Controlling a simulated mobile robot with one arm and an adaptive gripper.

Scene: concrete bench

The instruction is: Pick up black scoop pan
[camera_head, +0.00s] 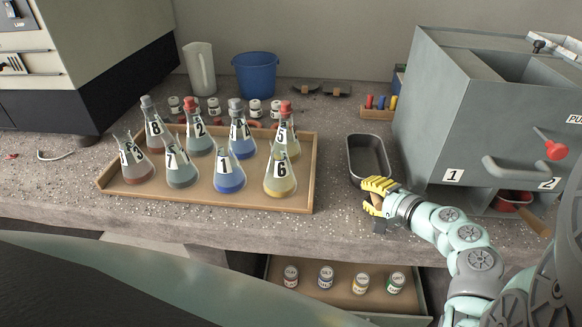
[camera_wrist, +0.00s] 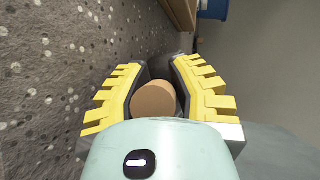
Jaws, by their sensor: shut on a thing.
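The black scoop pan (camera_head: 367,152) is a dark, open rectangular pan on the right part of the bench, left of the grey machine. My gripper (camera_head: 377,194) is at its near end, with yellow ridged fingers closed around its wooden handle. In the wrist view the round tan end of the handle (camera_wrist: 153,100) sits between the two fingers of my gripper (camera_wrist: 160,78). The pan body is mostly hidden there. I cannot tell whether the pan touches the bench or is slightly above it.
A wooden tray (camera_head: 308,190) with several numbered flasks stands to the left. The grey machine (camera_head: 440,110) is close on the right, with a red scoop (camera_head: 510,199) under it. A blue bucket (camera_head: 255,75) is behind. An open drawer (camera_head: 328,303) with jars is below.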

